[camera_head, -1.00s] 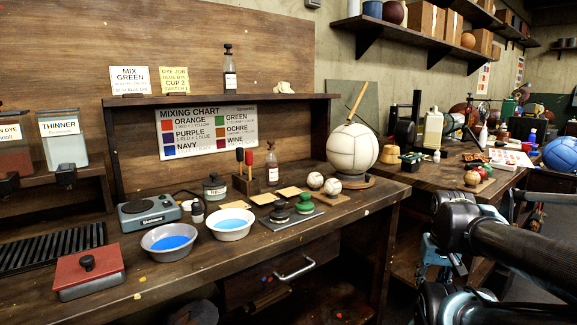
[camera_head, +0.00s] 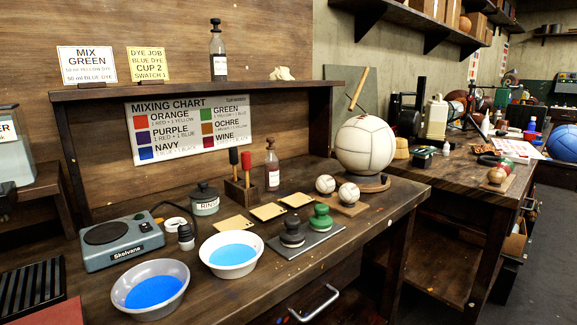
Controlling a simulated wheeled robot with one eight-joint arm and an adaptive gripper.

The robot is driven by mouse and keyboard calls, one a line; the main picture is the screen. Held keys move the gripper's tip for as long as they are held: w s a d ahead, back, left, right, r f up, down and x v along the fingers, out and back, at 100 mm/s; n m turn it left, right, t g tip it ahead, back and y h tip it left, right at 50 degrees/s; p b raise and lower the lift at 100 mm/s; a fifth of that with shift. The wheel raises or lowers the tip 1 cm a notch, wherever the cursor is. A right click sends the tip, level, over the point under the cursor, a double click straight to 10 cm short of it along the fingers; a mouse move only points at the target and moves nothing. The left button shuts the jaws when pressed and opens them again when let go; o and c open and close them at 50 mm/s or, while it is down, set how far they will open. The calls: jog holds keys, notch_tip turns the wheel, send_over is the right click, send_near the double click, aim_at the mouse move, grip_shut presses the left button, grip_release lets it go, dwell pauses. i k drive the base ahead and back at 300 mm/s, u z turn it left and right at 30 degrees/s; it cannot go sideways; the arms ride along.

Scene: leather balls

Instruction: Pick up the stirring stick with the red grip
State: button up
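A stirring stick with a red grip (camera_head: 246,160) stands upright in a small wooden block holder (camera_head: 242,189) on the bench. A second stick with a dark grip (camera_head: 233,156) stands beside it, just to its left. The lower parts of both sticks go down into the holder. My gripper does not show in the head view now.
Tan swatches (camera_head: 268,211) lie in front. A drawer handle (camera_head: 314,303) juts out below.

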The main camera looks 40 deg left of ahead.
aim_at(245, 155)
jog(key=z, duration=0.1)
jog(key=k, duration=2.35)
jog(key=u, duration=0.75)
jog(key=i, duration=1)
jog(key=z, duration=0.15)
